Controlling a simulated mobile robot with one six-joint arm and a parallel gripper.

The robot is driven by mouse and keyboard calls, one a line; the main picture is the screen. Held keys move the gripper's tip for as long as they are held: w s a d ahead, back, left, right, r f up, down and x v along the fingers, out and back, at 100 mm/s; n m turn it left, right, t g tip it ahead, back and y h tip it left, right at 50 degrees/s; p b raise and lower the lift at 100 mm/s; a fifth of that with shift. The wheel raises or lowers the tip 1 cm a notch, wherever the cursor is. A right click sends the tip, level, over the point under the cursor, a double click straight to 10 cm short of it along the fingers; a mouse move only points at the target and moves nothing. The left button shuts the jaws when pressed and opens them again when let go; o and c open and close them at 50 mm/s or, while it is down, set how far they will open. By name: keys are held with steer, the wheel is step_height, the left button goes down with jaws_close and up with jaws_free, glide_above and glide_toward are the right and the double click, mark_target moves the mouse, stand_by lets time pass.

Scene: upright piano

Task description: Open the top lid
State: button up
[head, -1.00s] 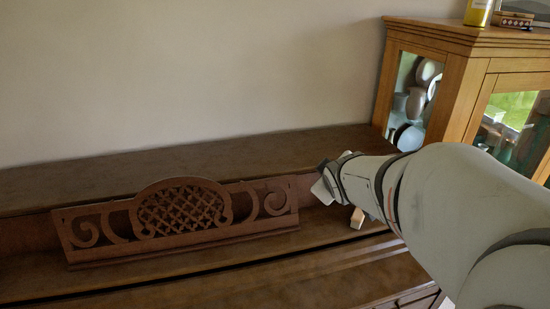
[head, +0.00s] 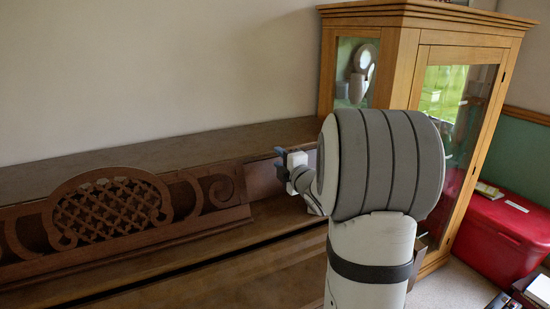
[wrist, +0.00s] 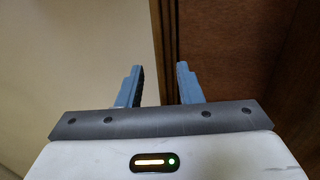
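The piano's top lid (head: 150,155) is a long, flat, dark brown board, lying shut along the wall in the head view. My gripper (head: 281,164) is at the lid's front edge near its right end, with its blue fingers pointing left. In the wrist view my gripper (wrist: 160,85) is open, its two fingers apart with nothing clearly held. The brown wooden edge (wrist: 163,40) shows beyond and between the fingers. I cannot tell whether the fingers touch it.
A carved music stand (head: 115,210) stands on the piano front, left of my gripper. A wooden glass cabinet (head: 400,60) is close behind my arm on the right. A red box (head: 500,230) sits on the floor at right. The lid's top is bare.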

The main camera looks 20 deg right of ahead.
mark_target(272, 152)
steer(key=shift+w+a, duration=0.1)
steer(key=shift+w, duration=1.55)
steer(key=shift+c, duration=0.3)
steer(key=c, duration=0.6)
steer(key=shift+r, duration=0.15)
jaws_close()
steer(key=shift+r, duration=0.1)
